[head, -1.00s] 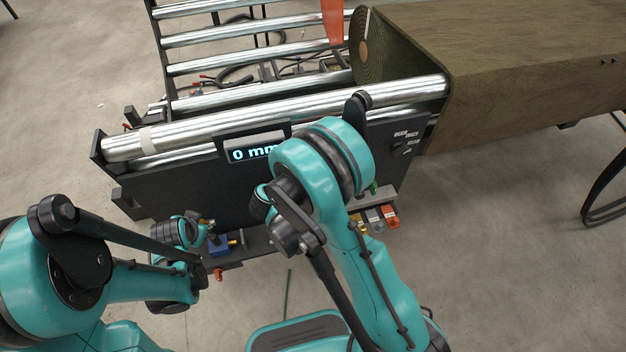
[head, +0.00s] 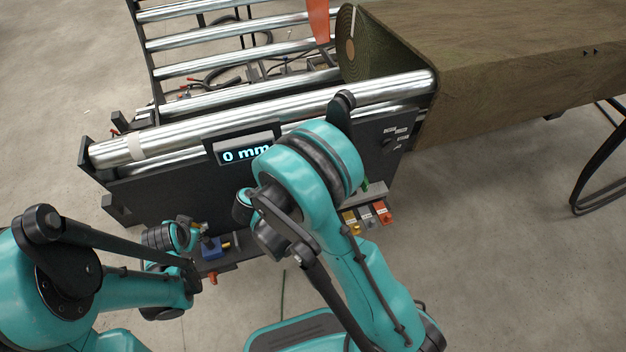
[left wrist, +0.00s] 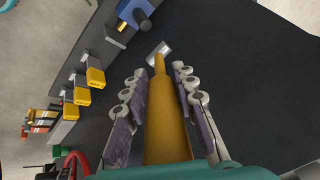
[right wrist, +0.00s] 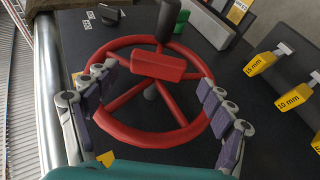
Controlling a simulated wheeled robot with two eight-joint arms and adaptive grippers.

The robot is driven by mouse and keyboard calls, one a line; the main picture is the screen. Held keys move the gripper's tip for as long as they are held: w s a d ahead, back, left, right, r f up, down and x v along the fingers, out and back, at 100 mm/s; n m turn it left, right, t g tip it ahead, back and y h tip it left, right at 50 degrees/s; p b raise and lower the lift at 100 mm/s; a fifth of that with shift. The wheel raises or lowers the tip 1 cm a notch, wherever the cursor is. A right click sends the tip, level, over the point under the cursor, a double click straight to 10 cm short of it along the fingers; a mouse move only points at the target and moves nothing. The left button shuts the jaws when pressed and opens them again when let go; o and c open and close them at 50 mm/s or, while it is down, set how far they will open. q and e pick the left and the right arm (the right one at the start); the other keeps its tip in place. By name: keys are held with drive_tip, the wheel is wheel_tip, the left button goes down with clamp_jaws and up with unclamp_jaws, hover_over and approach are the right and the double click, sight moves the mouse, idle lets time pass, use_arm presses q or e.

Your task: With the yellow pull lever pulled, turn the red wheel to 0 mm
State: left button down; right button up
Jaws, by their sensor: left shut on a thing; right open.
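The display (head: 245,155) on the roller frame reads "0 mm" in the head view, its right end partly behind my right arm. In the left wrist view the yellow pull lever (left wrist: 166,125) runs lengthwise between the fingers of my left gripper (left wrist: 160,72), which is shut on it. In the right wrist view the red wheel (right wrist: 150,139) shows its rim, spokes and red centre block, with a dark knob at the top. My right gripper (right wrist: 158,76) is open, its fingers on either side of the wheel's middle; I cannot tell whether they touch it. My right arm hides the wheel in the head view.
A large turf roll (head: 520,60) lies right of the steel rollers (head: 250,115). Yellow tags, including "10 mm" and "15 mm" (right wrist: 261,63), stand right of the wheel. A blue block (left wrist: 136,12) sits past the lever. Open concrete floor (head: 500,270) lies at right.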

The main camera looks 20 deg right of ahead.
drive_tip(key=v, duration=1)
